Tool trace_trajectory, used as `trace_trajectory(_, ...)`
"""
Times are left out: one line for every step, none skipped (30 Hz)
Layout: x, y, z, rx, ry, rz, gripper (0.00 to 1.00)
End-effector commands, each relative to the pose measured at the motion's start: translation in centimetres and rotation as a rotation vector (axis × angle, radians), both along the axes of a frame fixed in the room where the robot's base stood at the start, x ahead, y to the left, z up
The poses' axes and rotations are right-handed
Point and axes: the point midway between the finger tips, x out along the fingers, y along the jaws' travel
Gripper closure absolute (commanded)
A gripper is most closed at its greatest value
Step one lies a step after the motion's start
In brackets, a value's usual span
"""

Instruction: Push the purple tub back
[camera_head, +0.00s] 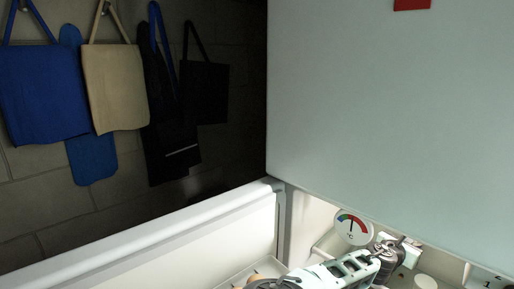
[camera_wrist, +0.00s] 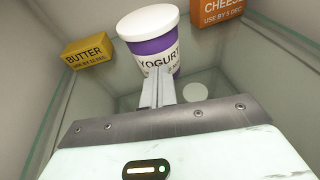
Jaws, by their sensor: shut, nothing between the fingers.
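The purple tub (camera_wrist: 155,48) has a white lid and a white band lettered "YOGURT". In the wrist view it stands upright on a glass shelf (camera_wrist: 125,101), straight ahead of my gripper. My gripper (camera_wrist: 159,74) is shut and empty, its fingertips against or just short of the front of the tub; I cannot tell whether they touch. The fingers hide a little of the tub's lower front. In the head view part of my arm reaches in at the bottom, and I cannot make out the tub there.
A yellow butter box (camera_wrist: 86,52) stands left of the tub and an orange cheese box (camera_wrist: 216,13) right of it. A pale disc (camera_wrist: 196,91) shows right of my fingers. The head view shows a dial thermometer (camera_head: 353,227), a large pale panel (camera_head: 390,110) and hanging aprons (camera_head: 45,90).

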Motion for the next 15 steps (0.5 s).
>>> trace_trajectory(0.2, -0.4, -0.2, 0.000, 0.000, -0.002, 1.00)
trace_trajectory(0.3, -0.4, -0.2, 0.000, 0.000, -0.002, 1.00)
trace_trajectory(0.4, -0.5, -0.2, 0.000, 0.000, -0.002, 1.00)
trace_trajectory(0.5, -0.5, -0.2, 0.000, 0.000, -0.002, 1.00)
trace_trajectory(0.6, -0.6, -0.2, 0.000, -0.001, -0.001, 1.00)
trace_trajectory(0.7, -0.7, -0.2, 0.000, 0.000, -0.001, 1.00)
trace_trajectory(0.8, -0.7, -0.2, 0.000, 0.000, -0.001, 1.00)
trace_trajectory(0.8, -0.8, -0.2, 0.000, -0.001, -0.001, 1.00)
trace_trajectory(0.9, -0.9, -0.2, 0.000, -0.001, -0.001, 1.00)
trace_trajectory(1.0, -1.0, -0.2, 0.000, -0.001, -0.001, 1.00)
trace_trajectory(1.1, -1.1, -0.2, 0.000, -0.002, -0.001, 1.00)
trace_trajectory(1.2, -1.2, -0.2, 0.000, -0.002, -0.002, 1.00)
trace_trajectory(1.3, -1.3, -0.2, 0.000, -0.002, -0.002, 1.00)
trace_trajectory(1.4, -1.4, -0.2, 0.000, -0.002, -0.002, 1.00)
trace_trajectory(1.5, -1.5, -0.2, 0.000, -0.001, -0.001, 1.00)
